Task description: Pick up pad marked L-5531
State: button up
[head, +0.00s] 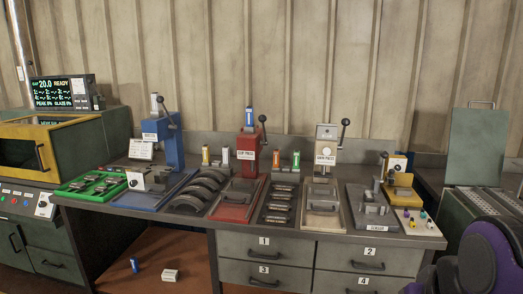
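Several dark pads (279,206) lie in a column in a black tray (268,217) at the middle of the bench, each with a small pale label. The labels are too small to read, so I cannot tell which pad is L-5531. Several curved dark brake shoes (198,191) sit in a row left of the red press. A green tray (76,196) at the left end holds some dark metal parts. My gripper is not in view.
Blue (172,150), red (249,146) and cream (325,150) presses stand along the bench (230,235). Drawers marked 1 to 4 are under its right half. A small blue item (134,264) and a pale box (170,275) lie low on a brown surface. A purple-and-dark rounded shape fills the lower right.

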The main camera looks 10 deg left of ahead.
aim_at(279, 217)
jog(key=i+j+u, duration=0.25)
jog(key=j, duration=0.4)
jog(key=i+j+u, duration=0.25)
jog(key=j, duration=0.35)
jog(key=i+j+u, duration=0.2)
jog(key=i+j, duration=0.25)
jog(key=i+j+u, duration=0.25)
jog(key=i+j, duration=0.15)
jog(key=j, duration=0.15)
jog(key=z, duration=2.65)
